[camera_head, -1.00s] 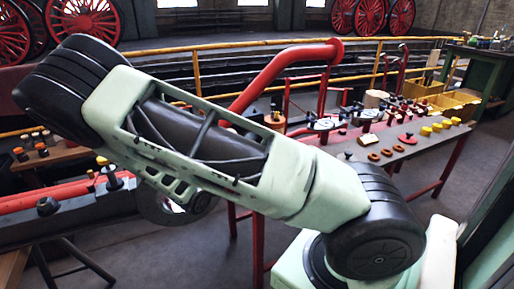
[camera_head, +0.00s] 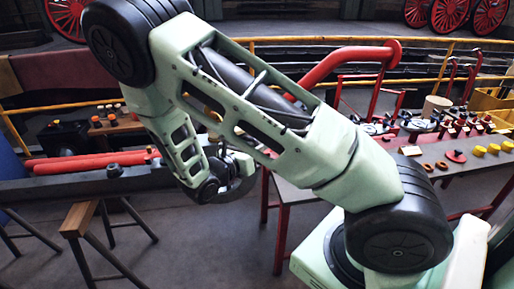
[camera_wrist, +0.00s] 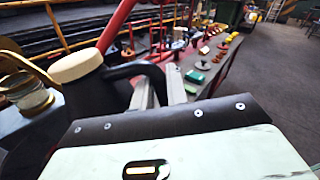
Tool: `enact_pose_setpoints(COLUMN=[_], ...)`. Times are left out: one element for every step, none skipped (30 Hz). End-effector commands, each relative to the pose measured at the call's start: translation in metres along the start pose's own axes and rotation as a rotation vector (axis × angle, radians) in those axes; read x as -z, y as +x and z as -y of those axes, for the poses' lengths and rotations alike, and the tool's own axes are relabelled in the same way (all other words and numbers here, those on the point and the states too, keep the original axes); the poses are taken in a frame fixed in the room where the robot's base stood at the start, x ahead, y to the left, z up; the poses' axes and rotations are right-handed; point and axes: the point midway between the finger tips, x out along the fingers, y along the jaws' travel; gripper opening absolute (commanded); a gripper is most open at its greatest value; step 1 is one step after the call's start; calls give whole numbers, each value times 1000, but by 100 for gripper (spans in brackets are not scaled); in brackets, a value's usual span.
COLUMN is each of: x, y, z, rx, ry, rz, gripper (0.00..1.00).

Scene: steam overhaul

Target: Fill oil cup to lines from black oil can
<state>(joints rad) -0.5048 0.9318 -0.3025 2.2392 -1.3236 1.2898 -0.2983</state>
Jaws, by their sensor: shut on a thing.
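The black oil can (camera_wrist: 92,90), with a cream round cap (camera_wrist: 76,66), fills the left of the wrist view. My gripper (camera_wrist: 160,88) is shut on its dark curved handle, and the two pale fingers show beside the can. In the head view my own arm hides most of the gripper, and I cannot make out the can clearly there. A brass-coloured ringed cup-like part (camera_wrist: 27,92) stands at the left edge of the wrist view, beyond the can. I cannot tell whether it is the oil cup, and no fill lines are readable.
A long bench with red bars (camera_head: 85,163) stands at the left on trestles (camera_head: 85,215). A red-legged table (camera_head: 440,165) with several small coloured parts stands at the right. Yellow railings (camera_head: 270,45) run behind. Grey floor (camera_head: 190,245) is open between the benches.

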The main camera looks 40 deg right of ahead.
Motion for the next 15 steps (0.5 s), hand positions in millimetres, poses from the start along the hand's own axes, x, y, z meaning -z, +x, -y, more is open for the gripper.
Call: enact_pose_setpoints(x=[2,2,2,2,2,3,4,4,5,5,6,7,7,7,7], y=[0,0,0,0,0,-1,-1,-1,-1,-1,-1,-1,-1,-1,-1], z=[0,0,0,0,1,2,2,3,4,4,4,5,4,4,4], rx=[0,0,0,0,0,0,0,0,0,0,0,0,0,0,0], ry=[1,0,-2,-4,-8,-13,-18,-22,-28,-31,-33,-34,-34,-34,-34], rz=[2,2,2,1,1,0,-1,-2,-3,-4,-4,-5,-5,-5,-5], gripper=[0,0,0,0,0,0,0,0,0,0,0,0,0,0,0])
